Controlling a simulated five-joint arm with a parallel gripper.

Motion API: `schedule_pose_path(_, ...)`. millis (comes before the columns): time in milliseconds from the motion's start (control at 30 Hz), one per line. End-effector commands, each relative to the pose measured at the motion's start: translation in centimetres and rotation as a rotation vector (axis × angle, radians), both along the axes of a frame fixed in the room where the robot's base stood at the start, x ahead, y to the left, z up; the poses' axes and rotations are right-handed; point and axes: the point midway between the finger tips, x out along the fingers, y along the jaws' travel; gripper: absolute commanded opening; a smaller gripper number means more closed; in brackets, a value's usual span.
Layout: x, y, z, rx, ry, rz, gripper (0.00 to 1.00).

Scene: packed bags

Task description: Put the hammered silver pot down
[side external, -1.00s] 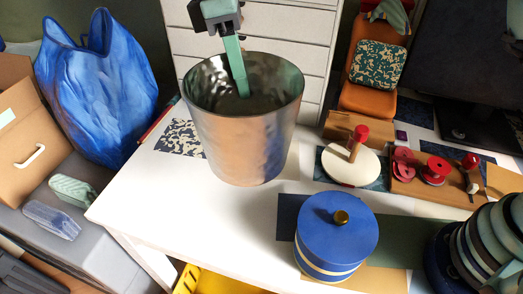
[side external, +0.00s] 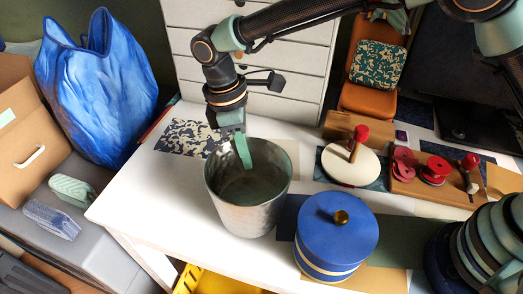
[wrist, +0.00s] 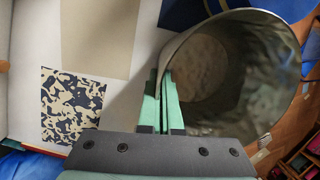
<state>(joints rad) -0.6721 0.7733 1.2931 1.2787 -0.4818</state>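The hammered silver pot (side external: 250,212) is a wide, open, dented-metal vessel. In the side view it stands nearly upright over the white table (side external: 150,215), near its front edge. I cannot tell for sure whether its base touches the table. My gripper (side external: 243,158) comes down from above at the pot's rim, with one green finger inside the mouth. In the wrist view, the fingers (wrist: 166,88) are close together with the wall of the pot (wrist: 225,75) pinched between them. The pot's inside is empty.
A blue lidded canister (side external: 336,238) stands close to the right of the pot. A patterned patch (side external: 190,137) lies behind left; it also shows in the wrist view (wrist: 70,105). A cream disc with a red-topped peg (side external: 350,165) is farther right. The table's left part is clear.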

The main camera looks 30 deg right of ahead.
Motion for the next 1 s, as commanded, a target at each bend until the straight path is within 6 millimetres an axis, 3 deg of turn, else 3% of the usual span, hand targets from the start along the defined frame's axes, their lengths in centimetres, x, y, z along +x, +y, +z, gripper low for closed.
schedule_pose_path(200, -0.1, 0.0, -3.0, -0.002, 0.003, 0.000, 0.00)
schedule_pose_path(600, 0.0, 0.0, -3.4, -0.001, 0.002, 0.000, 0.00)
schedule_pose_path(700, 0.0, 0.0, -3.4, -0.001, 0.002, 0.000, 0.31)
schedule_pose_path(1000, 0.0, 0.0, -3.3, -0.001, 0.002, 0.000, 0.31)
